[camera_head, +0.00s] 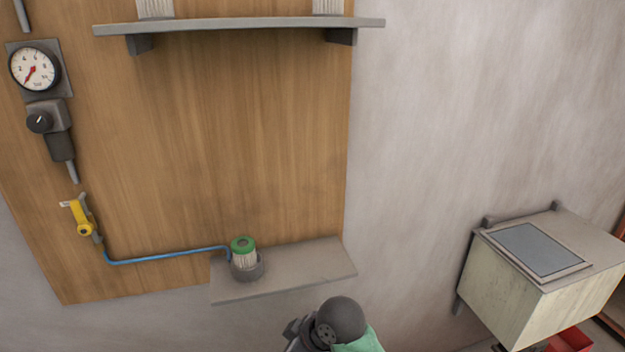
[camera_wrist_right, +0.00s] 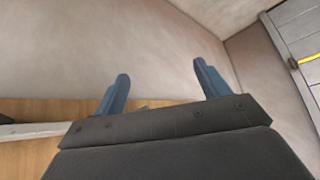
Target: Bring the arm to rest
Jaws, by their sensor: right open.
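My right gripper (camera_wrist_right: 160,88) shows in the right wrist view with its two blue fingers apart and nothing between them. Behind the fingers is a pale wall, with a strip of wooden panel at the lower left. In the head view a dark rounded part with a green piece (camera_head: 345,325) rises at the bottom edge; it looks like part of my own arm, and no fingers show there. My left gripper is in neither view.
A wooden panel (camera_head: 230,130) carries a gauge (camera_head: 35,68), a yellow-handled valve (camera_head: 82,217) and a blue hose (camera_head: 165,257). A green-topped filter (camera_head: 244,258) stands on a low ledge (camera_head: 310,271). An upper shelf (camera_head: 240,25) juts out. A box (camera_head: 510,290) with a grey panel is at right.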

